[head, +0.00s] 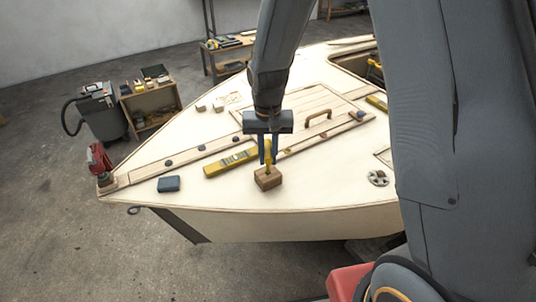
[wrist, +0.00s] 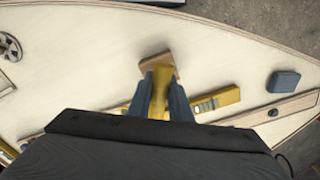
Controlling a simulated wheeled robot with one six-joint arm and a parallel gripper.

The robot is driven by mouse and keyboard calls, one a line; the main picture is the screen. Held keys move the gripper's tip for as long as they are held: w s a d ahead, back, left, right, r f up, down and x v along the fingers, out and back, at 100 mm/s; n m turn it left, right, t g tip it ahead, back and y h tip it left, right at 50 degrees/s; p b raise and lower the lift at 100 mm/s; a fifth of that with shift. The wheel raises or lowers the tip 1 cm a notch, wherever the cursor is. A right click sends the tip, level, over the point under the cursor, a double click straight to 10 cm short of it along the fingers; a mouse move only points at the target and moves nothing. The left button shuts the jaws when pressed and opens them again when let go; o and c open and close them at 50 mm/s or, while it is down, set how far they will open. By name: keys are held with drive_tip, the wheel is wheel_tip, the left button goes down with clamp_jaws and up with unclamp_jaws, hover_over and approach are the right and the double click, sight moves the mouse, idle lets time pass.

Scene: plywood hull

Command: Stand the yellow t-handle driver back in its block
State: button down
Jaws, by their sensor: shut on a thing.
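My gripper (head: 268,150) points down over the pale plywood deck and is shut on the yellow t-handle driver (head: 268,164). The wooden block (head: 268,179) stands on the deck directly below. In the head view the driver's lower part meets the top of the block; whether it is seated in a hole cannot be told. In the wrist view the yellow driver (wrist: 159,90) shows between the two fingers of my gripper (wrist: 160,88), with the block (wrist: 157,61) just beyond it. The fingers hide part of the driver.
A yellow spirit level (head: 226,164) lies just left of the block. A dark blue box (head: 168,184) is farther left, and a round metal fitting (head: 378,178) lies right. A brown handle (head: 319,118) rises behind. Bare deck surrounds the block's front.

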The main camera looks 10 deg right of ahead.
drive_tip(key=shift+f+b, duration=0.35)
drive_tip(key=shift+f, duration=0.4)
drive_tip(key=c, duration=1.5)
unclamp_jaws()
drive_tip(key=shift+c, duration=0.2)
drive_tip(key=shift+r+b, duration=0.85)
drive_tip(key=shift+r, duration=3.1)
drive_tip(key=s+d+n+t, duration=0.1)
drive_tip(key=s+d, duration=0.9)
drive_tip(key=s, duration=0.3)
drive_tip(key=shift+d+r, duration=0.15)
